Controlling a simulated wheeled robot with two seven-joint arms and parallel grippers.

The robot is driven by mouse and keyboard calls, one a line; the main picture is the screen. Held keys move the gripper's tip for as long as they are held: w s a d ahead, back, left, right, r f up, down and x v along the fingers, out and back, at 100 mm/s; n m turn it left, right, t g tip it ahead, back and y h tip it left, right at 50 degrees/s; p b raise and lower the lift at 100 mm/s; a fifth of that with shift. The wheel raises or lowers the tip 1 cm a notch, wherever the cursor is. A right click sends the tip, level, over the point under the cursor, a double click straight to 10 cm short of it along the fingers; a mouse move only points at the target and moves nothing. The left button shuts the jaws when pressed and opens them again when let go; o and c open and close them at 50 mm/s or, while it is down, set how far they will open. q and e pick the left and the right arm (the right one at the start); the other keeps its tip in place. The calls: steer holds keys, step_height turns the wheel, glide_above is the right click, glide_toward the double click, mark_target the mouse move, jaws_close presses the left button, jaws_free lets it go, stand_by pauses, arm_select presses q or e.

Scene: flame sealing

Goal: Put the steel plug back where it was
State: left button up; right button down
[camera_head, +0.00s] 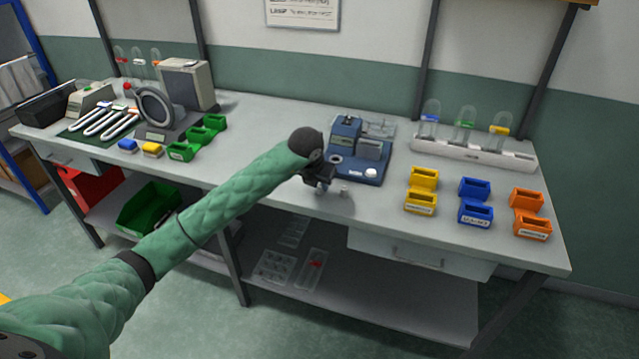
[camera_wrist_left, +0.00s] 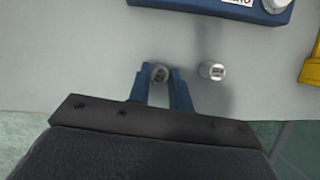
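My left gripper (camera_head: 320,187) is low over the front edge of the bench, in front of the blue device. In the left wrist view its blue fingers (camera_wrist_left: 161,75) are close on both sides of a small steel plug (camera_wrist_left: 160,73) and seem to touch it. I cannot tell whether this plug rests on the bench or is just above it. A second small steel cylinder (camera_wrist_left: 212,71) stands on the bench just right of the fingers; it also shows in the head view (camera_head: 344,191). My right gripper is not in view.
The blue device (camera_head: 362,150) stands behind the gripper. Yellow (camera_head: 421,203), blue (camera_head: 475,212) and orange bins (camera_head: 531,225) are to its right. A white rack (camera_head: 470,153) with glass domes stands at the back right.

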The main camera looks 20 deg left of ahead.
arm_select(q)
steer(key=o, duration=0.3)
steer(key=shift+r, duration=0.2)
